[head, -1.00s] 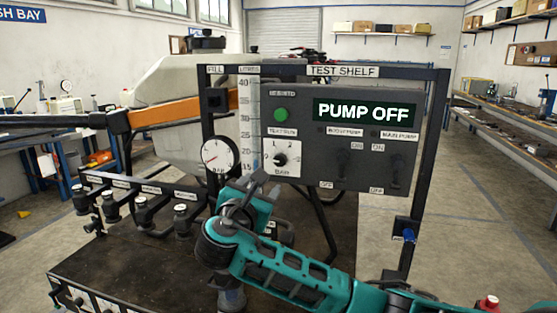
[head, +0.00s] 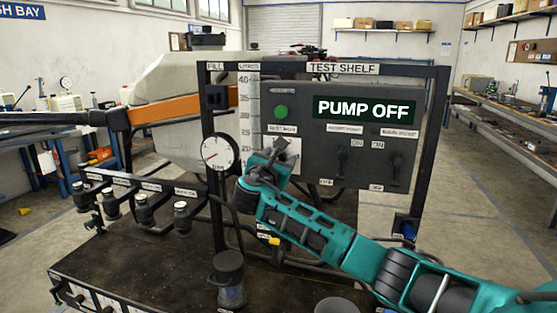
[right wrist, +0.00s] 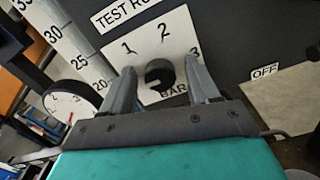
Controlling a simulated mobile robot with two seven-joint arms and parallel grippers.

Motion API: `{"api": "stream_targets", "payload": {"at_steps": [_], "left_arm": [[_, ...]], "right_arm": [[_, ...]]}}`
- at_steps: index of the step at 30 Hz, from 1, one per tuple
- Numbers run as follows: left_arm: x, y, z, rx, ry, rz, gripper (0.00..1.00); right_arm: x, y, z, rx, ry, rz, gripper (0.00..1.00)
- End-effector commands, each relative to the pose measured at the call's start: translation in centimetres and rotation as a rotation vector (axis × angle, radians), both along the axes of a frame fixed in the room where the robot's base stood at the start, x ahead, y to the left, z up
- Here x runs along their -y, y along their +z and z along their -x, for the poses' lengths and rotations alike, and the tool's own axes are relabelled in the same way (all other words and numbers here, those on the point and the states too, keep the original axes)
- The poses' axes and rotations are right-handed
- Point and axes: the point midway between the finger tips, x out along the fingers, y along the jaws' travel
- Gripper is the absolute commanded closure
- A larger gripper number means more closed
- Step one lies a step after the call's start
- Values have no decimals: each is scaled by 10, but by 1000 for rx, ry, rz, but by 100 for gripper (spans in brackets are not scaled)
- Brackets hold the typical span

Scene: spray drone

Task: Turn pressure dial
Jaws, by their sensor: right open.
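The pressure dial is a small black knob (right wrist: 159,74) on a white plate (right wrist: 178,42) numbered 1, 2, 3 and marked BAR, seen in the right wrist view. My right gripper (right wrist: 163,80) is open, with one finger to each side of the knob in that view. I cannot tell whether the fingers touch it. In the head view my right gripper (head: 272,158) covers most of the dial plate (head: 292,150) on the dark control panel (head: 300,108). The panel's display (head: 365,109) reads PUMP OFF. My left gripper is not in view.
A round gauge (head: 219,152) hangs left of the dial. A green button (head: 281,112) sits above it. Two black switches (head: 342,162) are to its right. Several capped nozzles (head: 142,208) line the bench's left side. A black frame (head: 433,150) surrounds the panel.

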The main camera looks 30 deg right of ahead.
Motion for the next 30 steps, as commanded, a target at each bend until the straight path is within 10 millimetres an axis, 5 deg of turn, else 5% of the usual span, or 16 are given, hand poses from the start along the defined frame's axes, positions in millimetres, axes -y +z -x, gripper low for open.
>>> {"api": "stream_targets", "payload": {"at_steps": [7,24,30], "left_arm": [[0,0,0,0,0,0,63],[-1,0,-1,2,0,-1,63],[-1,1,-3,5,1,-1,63]], "right_arm": [[1,0,0,0,0,0,40],[0,0,0,-1,-1,0,94],[0,-1,0,6,-1,-7,96]]}}
